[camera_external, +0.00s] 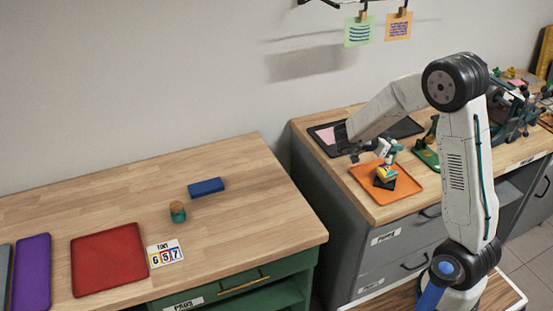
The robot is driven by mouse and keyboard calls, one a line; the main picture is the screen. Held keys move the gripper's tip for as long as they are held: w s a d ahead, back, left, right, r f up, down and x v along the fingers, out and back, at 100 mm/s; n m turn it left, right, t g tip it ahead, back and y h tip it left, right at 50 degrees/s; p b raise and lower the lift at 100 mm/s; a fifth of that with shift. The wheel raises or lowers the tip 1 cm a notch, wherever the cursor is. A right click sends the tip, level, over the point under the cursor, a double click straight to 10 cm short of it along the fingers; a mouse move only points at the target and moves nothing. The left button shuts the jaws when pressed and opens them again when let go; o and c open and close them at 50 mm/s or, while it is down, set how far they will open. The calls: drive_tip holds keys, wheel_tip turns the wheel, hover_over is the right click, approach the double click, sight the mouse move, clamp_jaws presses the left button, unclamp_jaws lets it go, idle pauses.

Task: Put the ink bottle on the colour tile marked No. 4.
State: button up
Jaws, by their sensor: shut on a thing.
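My gripper (388,157) reaches down over the orange tile (407,185) on the right-hand bench. It is shut on a small yellow and black thing (385,175), which looks like the ink bottle, though it is too small to be sure. The thing is at or just above the orange tile; I cannot tell whether it touches. A red tile (108,259) and a purple tile (32,271) lie on the left-hand bench, with part of a grey one (5,277) at the picture's edge. I cannot read a No. 4 on any tile.
A teal jar with a wooden lid (178,213), a blue block (207,187) and a number card (165,253) stand or lie on the left-hand bench. A black mat (405,128) lies behind the orange tile. A green-based object (428,156) stands close to its right. A gap separates the benches.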

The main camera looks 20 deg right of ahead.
drive_tip(key=shift+f, duration=0.6)
drive_tip(key=shift+f, duration=0.1)
drive_tip(key=shift+f, duration=0.25)
drive_tip(key=o, duration=1)
drive_tip(key=shift+f, duration=0.1)
